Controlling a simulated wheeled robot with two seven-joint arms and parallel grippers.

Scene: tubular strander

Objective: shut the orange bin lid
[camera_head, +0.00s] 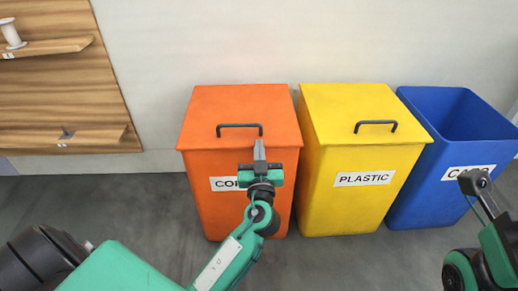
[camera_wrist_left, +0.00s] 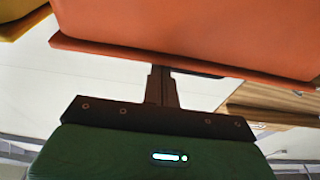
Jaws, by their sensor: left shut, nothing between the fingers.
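The orange bin (camera_head: 240,185) stands at the left of a row of three. Its orange lid (camera_head: 205,110) lies flat across the top and looks shut, with a black bar handle (camera_head: 239,126). My left gripper (camera_head: 259,147) is shut and empty, its fingers pointing up in front of the lid's front edge, just below the handle's right end. It hides part of the bin's label. In the left wrist view the shut fingers (camera_wrist_left: 162,80) reach toward the orange rim (camera_wrist_left: 190,67); I cannot tell whether they touch. My right gripper (camera_head: 474,184) is partly visible at the right edge, its jaws unclear.
A yellow bin (camera_head: 345,205) marked PLASTIC, with its lid shut, stands close beside the orange one. A blue bin (camera_head: 425,190) without a visible lid stands beyond it. A wooden shelf panel (camera_head: 60,90) is on the wall at left. The floor (camera_head: 140,210) left of the orange bin is clear.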

